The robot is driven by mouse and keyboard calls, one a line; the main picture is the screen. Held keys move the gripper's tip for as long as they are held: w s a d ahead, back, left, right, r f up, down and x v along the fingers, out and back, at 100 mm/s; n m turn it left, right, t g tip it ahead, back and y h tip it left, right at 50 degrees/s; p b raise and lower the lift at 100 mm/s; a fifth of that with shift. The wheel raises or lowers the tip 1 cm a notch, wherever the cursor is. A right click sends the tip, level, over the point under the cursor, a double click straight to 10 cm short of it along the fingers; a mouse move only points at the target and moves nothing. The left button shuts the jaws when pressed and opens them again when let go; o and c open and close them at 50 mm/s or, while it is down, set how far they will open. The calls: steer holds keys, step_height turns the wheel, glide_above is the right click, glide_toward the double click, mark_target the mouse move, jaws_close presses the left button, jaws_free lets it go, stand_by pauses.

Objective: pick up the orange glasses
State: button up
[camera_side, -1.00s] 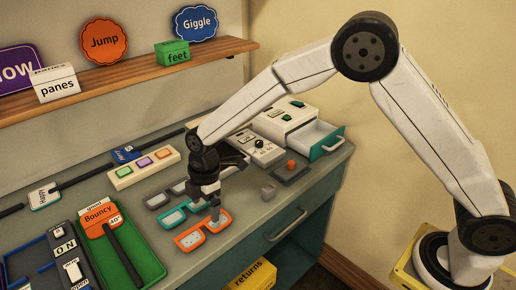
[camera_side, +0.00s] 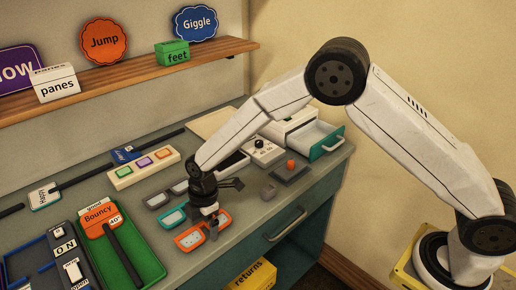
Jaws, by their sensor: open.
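The orange glasses (camera_side: 190,240) lie on the grey counter near its front edge, in the middle of the picture. My gripper (camera_side: 211,226) points down over the right part of the glasses, low and close to them. It is open, and its fingers hide part of the orange frame. I cannot tell whether the fingers touch the frame. Another grey pair (camera_side: 157,201) lies further back, partly hidden by my arm.
A green tray (camera_side: 151,268) with an orange Bouncy sign (camera_side: 98,214) lies to the left. A button panel (camera_side: 143,167) stands behind. The counter's front edge is close.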

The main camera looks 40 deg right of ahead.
steer(key=shift+a+f, duration=0.1)
steer(key=shift+f, duration=0.55)
steer(key=c, duration=1.1)
steer(key=shift+r, duration=0.2)
steer(key=shift+r, duration=0.55)
steer(key=s+d+r, duration=0.1)
steer(key=s+r, duration=0.2)
steer(key=s, duration=0.1)
steer(key=s+d+r, duration=0.2)
steer(key=s+r, duration=0.2)
steer(key=s+d+r, duration=0.2)
steer(key=s+r, duration=0.2)
steer(key=s, duration=0.1)
steer(key=shift+r, duration=0.25)
